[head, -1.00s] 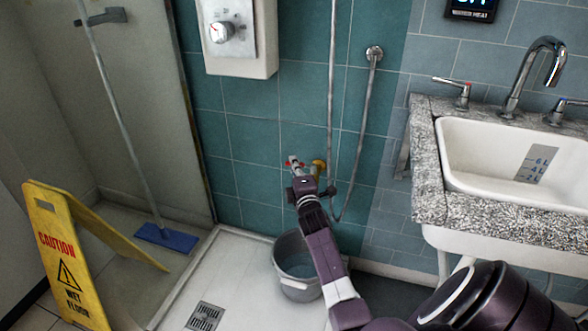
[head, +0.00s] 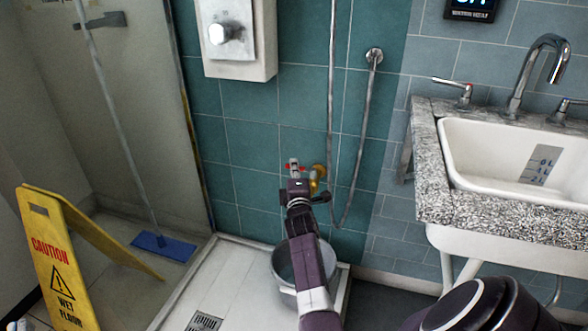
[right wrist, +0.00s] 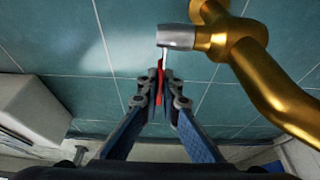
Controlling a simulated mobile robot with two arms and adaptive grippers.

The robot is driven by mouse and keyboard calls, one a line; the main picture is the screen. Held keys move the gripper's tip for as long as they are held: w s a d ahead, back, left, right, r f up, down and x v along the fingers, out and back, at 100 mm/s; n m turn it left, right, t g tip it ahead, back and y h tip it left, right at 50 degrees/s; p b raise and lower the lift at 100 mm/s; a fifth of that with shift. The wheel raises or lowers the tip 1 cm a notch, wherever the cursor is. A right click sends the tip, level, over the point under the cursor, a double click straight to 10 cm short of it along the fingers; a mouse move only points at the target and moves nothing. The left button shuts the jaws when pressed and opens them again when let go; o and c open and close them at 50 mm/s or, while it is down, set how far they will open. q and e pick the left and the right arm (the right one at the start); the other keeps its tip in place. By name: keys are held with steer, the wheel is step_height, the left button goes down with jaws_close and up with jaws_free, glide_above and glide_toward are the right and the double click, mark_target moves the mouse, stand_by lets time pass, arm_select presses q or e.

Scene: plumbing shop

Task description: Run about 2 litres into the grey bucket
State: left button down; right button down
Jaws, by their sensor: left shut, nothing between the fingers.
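The brass tap (head: 318,174) sticks out low on the teal tiled wall and shows large in the right wrist view (right wrist: 262,75). My right gripper (head: 294,178) is at its red lever (right wrist: 160,86); in the right wrist view the fingertips are closed together with the red lever between them. The grey bucket (head: 283,268) stands upright on the shower tray below, partly hidden behind my right arm. I cannot tell how much water is in it. Only the tip of my left gripper (head: 18,325) shows in the bottom left corner, shut and empty.
A yellow wet-floor sign (head: 50,255) stands at the left, near a blue mop head (head: 163,246). A hose (head: 365,130) hangs beside the tap. A white sink (head: 490,165) in a granite counter is at the right. The white tray (head: 235,275) is clear left of the bucket.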

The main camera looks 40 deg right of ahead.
steer(key=shift+d+r, duration=0.1)
steer(key=shift+r, duration=0.1)
steer(key=c, duration=2.1)
jaws_free()
steer(key=shift+f, duration=0.1)
steer(key=shift+f, duration=0.1)
steer(key=shift+v, duration=3.75)
